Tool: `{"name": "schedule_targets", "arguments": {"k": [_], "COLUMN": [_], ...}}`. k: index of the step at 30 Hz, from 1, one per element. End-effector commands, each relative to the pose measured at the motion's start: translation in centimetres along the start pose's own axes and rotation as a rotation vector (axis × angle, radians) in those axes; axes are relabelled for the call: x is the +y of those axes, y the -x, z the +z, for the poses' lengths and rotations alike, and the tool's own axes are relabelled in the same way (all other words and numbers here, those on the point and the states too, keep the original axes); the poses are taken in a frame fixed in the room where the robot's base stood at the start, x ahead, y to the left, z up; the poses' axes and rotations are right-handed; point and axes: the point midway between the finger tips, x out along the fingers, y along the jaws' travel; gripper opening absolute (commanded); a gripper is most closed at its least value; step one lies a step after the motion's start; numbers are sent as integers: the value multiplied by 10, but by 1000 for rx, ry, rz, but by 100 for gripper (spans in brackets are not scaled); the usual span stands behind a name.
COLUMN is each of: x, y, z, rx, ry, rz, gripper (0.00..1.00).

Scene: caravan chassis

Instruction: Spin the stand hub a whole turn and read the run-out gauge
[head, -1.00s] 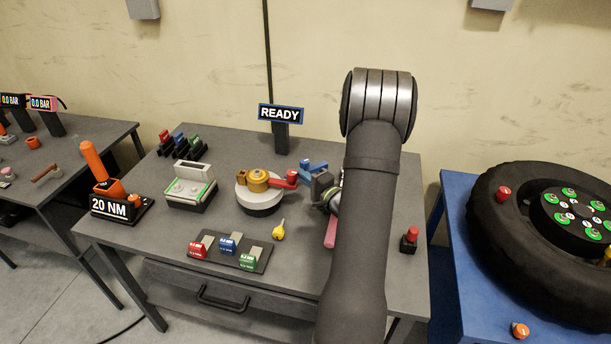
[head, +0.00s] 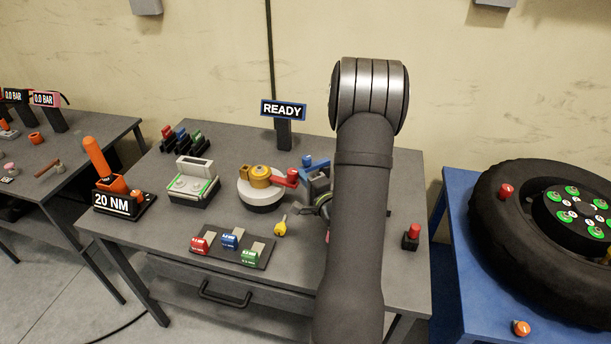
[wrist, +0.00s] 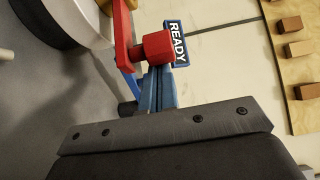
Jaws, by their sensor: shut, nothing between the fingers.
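The stand hub (head: 262,202) is a white-rimmed disc with a brass-coloured centre on the middle table. A red crank arm with a red knob (head: 291,177) reaches right from it. The knob shows close up in the wrist view (wrist: 158,45). My gripper (head: 309,180) is just right of the knob, partly hidden behind my arm. In the wrist view my shut gripper's blue fingers (wrist: 157,82) lie close to the knob, with nothing visible between them; contact cannot be told. A display (head: 284,111) behind the hub reads READY. No run-out figure is visible.
Coloured blocks lie on a dark tray (head: 271,246) in front, beside a yellow key-like piece (head: 280,227). A grey-green box (head: 193,183) and an orange-handled tool (head: 97,157) marked 20 NM stand left. A red-topped button (head: 411,236) and a tyre (head: 490,220) are right.

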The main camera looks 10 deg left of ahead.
Motion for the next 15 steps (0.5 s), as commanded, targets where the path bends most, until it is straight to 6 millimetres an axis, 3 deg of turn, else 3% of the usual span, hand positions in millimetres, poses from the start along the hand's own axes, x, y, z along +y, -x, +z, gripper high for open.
{"name": "schedule_targets", "arguments": {"k": [15], "x": [0], "y": [24], "z": [47], "rx": [331], "ry": [0], "rz": [2], "gripper": [0]}}
